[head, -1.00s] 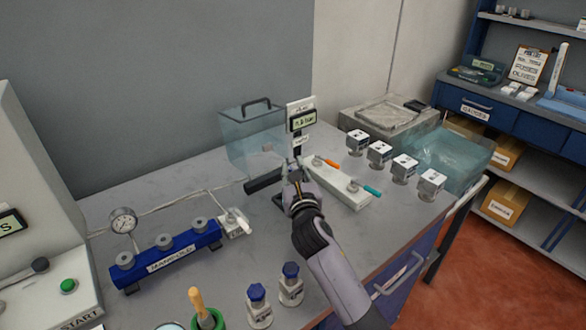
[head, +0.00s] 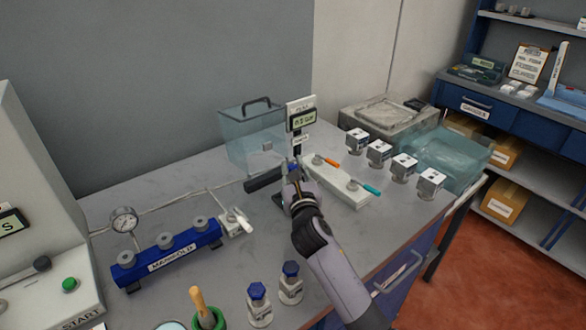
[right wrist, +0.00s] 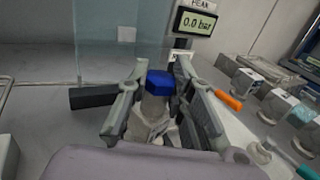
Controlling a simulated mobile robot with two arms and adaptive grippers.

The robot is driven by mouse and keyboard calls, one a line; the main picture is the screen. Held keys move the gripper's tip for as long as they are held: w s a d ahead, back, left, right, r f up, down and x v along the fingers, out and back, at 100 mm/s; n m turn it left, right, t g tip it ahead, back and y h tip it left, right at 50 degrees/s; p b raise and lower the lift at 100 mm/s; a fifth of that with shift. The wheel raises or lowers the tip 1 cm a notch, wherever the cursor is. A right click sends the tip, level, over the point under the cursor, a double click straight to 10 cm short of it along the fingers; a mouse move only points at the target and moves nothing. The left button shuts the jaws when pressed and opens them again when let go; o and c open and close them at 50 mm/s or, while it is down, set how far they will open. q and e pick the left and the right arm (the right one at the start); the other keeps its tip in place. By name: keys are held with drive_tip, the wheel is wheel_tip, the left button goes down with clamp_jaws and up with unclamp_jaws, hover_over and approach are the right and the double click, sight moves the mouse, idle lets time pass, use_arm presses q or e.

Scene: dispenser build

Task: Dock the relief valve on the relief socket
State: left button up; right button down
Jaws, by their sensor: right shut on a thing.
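My right gripper (head: 292,182) is shut on a blue-capped relief valve (right wrist: 159,84), in front of the peak display (head: 301,121). In the right wrist view the valve is upright between the two fingers, its blue hex cap up and its grey body below. The fingers and palm hide its lower end, so I cannot tell whether it touches anything below. No part is clearly marked as the relief socket. The blue manifold (head: 168,256), with several grey round ports on top, stands to the left. My left gripper is not in view.
Two other blue-capped valves (head: 258,303) (head: 291,282) stand near the front edge. A white block with orange and teal levers (head: 335,182) is just right of my gripper. Several white-topped cubes (head: 404,167) stand farther right. A clear bin (head: 252,140) is behind.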

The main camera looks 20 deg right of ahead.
drive_tip(key=shift+f+b, duration=0.5)
drive_tip(key=shift+f, duration=0.1)
drive_tip(key=c, duration=1.7)
unclamp_jaws()
drive_tip(key=shift+r, duration=0.1)
drive_tip(key=shift+s+a+p, duration=0.15)
drive_tip(key=shift+s+p, duration=0.5)
drive_tip(key=shift+s, duration=0.6)
drive_tip(key=s+a+p, duration=0.1)
drive_tip(key=s+p, duration=0.1)
drive_tip(key=s, duration=0.6)
drive_tip(key=shift+s, duration=0.25)
